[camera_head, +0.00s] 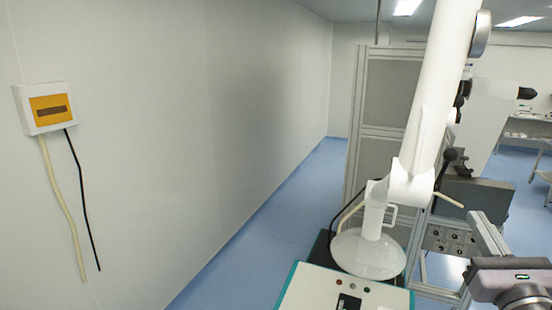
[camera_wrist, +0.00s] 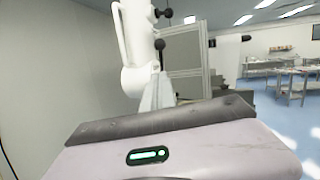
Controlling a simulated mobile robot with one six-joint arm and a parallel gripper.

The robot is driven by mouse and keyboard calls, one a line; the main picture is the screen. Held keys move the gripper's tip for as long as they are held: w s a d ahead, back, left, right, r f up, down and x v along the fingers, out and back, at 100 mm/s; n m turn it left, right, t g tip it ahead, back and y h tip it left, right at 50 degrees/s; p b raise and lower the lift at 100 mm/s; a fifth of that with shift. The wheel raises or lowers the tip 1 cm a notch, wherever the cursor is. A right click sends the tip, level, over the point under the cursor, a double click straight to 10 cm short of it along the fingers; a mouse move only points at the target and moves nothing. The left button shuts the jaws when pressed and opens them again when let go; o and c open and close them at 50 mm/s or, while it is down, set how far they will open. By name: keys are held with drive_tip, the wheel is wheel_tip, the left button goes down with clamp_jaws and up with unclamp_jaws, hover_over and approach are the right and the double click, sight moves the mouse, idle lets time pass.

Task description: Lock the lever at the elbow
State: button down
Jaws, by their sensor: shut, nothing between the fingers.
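A white jointed extraction arm (camera_head: 428,110) hangs in the head view, ending in a clear round hood (camera_head: 368,254). Its lower elbow (camera_head: 408,184) has a short cream-coloured lever (camera_head: 448,199) sticking out to the right, tilted slightly down. In the wrist view the white arm (camera_wrist: 136,45) stands beyond my gripper, with dark knobs near it; I cannot tell which of these belongs to the elbow. My gripper (camera_head: 508,280) is at the lower right of the head view, to the right of and below the lever, apart from it. It is shut and empty; its fingertips are not clearly seen.
A white machine top with a teal edge (camera_head: 315,290) lies below the hood. A metal frame with a control panel (camera_head: 450,240) stands between the hood and my gripper. A wall box (camera_head: 46,106) with hanging cables is at left. Blue floor (camera_head: 240,262) is clear along the wall.

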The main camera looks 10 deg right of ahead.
drive_tip(key=shift+d, duration=0.3)
drive_tip(key=p+x, duration=0.6)
drive_tip(key=x, duration=0.8)
